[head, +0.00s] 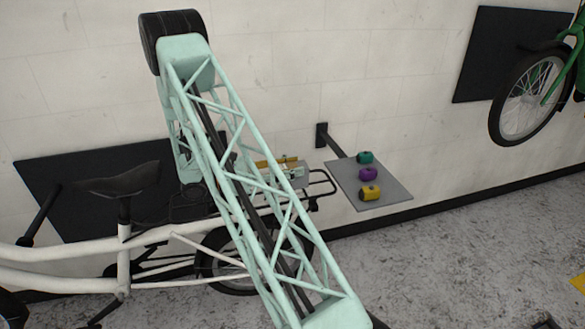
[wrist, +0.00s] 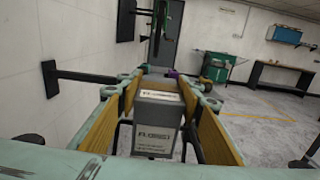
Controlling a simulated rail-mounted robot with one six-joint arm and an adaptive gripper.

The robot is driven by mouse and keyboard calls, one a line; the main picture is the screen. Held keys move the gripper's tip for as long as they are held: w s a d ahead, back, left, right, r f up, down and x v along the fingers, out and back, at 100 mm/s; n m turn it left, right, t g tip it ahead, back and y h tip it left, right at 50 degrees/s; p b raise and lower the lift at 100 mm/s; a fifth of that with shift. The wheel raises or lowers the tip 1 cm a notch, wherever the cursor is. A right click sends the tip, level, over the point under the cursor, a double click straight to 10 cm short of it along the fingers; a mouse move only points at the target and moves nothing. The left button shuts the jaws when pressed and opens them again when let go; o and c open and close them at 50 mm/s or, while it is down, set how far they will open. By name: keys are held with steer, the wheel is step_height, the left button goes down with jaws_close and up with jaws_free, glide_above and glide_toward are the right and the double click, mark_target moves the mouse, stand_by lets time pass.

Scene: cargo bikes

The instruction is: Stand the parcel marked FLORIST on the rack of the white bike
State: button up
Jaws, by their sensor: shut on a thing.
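The parcel is a grey box with a white label reading FLORIST (wrist: 157,125) in the wrist view. My gripper (wrist: 160,92) is shut on it, with a yellow-lined finger on each side. In the head view my gripper (head: 280,165) is partly behind my pale green lattice arm, and I cannot make out the parcel there. The white bike (head: 125,250) stands at the left. Its black tubular rack (head: 322,185) shows just right of and below my gripper. Dark tubes show beside the parcel in the wrist view. I cannot tell whether the parcel touches the rack.
A grey wall shelf (head: 385,200) right of the rack holds a teal item (head: 365,157), a purple item (head: 368,174) and a yellow item (head: 369,192). A green bike (head: 560,70) hangs at upper right. The wall is close behind the rack. The floor at right is largely clear.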

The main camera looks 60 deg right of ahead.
mark_target(281, 168)
steer(key=shift+f, duration=0.1)
steer(key=o, duration=1.1)
steer(key=shift+w+a, duration=0.1)
steer(key=shift+p+v, duration=0.4)
steer(key=shift+v, duration=1.5)
steer(key=shift+r, duration=0.3)
